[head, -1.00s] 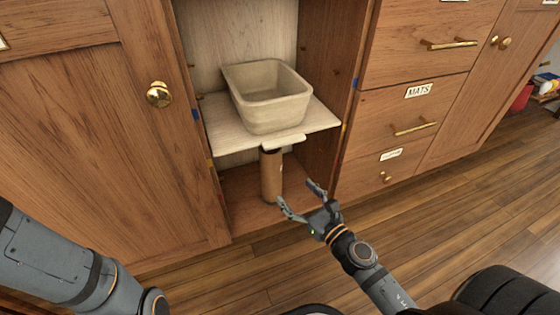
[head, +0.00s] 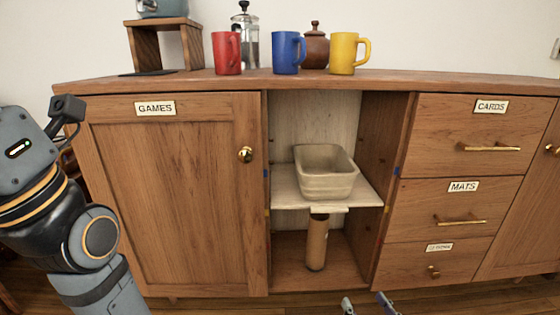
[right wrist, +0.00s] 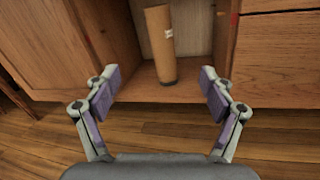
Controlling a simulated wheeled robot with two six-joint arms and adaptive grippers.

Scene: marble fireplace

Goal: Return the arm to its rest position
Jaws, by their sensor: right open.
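My right gripper (head: 366,305) shows only its fingertips at the bottom edge of the head view, low in front of the open cupboard bay. In the right wrist view my right gripper (right wrist: 160,88) is open, with nothing between its fingers. A tan cylinder (head: 316,243) stands upright on the bay floor, beyond the fingertips and apart from them; it also shows in the right wrist view (right wrist: 160,45). My left arm (head: 62,210) is at the left of the head view, and its gripper is out of view.
A beige bin (head: 326,184) sits on the shelf (head: 372,196) above the cylinder. A closed GAMES door (head: 185,200) is left, closed drawers (head: 458,134) right. Red (head: 227,54), blue (head: 286,54) and yellow (head: 343,54) mugs stand on the cabinet top. Wooden floor lies clear in front.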

